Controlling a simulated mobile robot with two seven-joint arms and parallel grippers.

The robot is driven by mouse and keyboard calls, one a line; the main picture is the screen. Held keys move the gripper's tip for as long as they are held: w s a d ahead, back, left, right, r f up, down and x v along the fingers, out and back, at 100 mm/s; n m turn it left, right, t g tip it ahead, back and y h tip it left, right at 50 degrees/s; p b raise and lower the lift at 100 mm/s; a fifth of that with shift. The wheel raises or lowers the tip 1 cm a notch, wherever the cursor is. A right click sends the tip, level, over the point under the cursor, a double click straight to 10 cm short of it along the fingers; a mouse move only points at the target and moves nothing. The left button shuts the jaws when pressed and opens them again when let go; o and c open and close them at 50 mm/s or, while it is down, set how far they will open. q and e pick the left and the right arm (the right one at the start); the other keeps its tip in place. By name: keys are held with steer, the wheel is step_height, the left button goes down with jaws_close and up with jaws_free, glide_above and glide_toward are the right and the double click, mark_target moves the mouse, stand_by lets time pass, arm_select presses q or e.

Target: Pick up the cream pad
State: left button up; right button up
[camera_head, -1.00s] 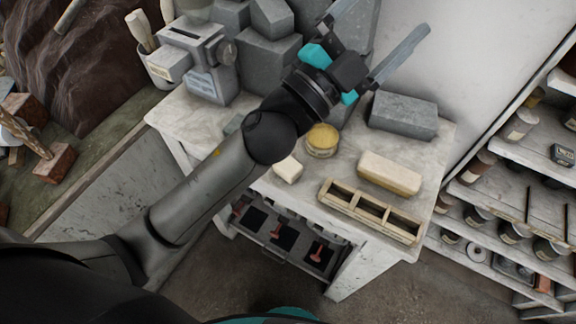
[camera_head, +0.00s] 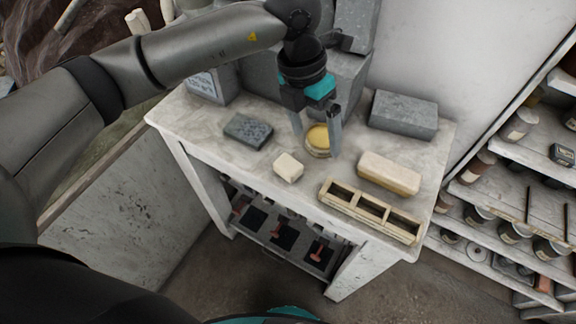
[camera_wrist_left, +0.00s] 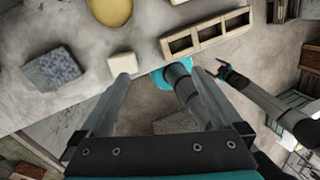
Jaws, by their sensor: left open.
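A small cream pad (camera_head: 288,168) lies on the worktable near its front edge. It also shows in the left wrist view (camera_wrist_left: 122,63), just beyond the finger on the left. My left gripper (camera_head: 317,137) is open and empty, pointing down above the table by the round yellow dish (camera_head: 318,140). In the head view the pad is to the lower left of the fingers, apart from them. A larger cream block (camera_head: 390,173) with a yellowish lower part lies farther right. My right gripper (camera_wrist_left: 222,70) seems to show small in the left wrist view; its opening is unclear.
A wooden tray with compartments (camera_head: 370,211) lies at the table's front right. A dark grey block (camera_head: 248,131) lies left of the pad, and a grey block (camera_head: 403,115) lies at the back right. Shelves with jars (camera_head: 514,230) stand at the right.

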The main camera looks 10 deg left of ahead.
arm_select(q)
steer(key=w+a+y, duration=0.2)
steer(key=a, duration=0.2)
steer(key=p, duration=0.2)
glide_above(288, 164)
steer(key=shift+n, duration=0.3)
step_height(288, 164, down, 9)
steer(key=shift+w+d+f, duration=0.1)
step_height(288, 164, down, 5)
steer(key=shift+r+p, duration=0.15)
steer(key=shift+p, duration=0.2)
steer(key=shift+f, duration=0.35)
steer(key=c, duration=1.3)
steer(key=shift+o, duration=0.2)
steer(key=shift+r, duration=0.1)
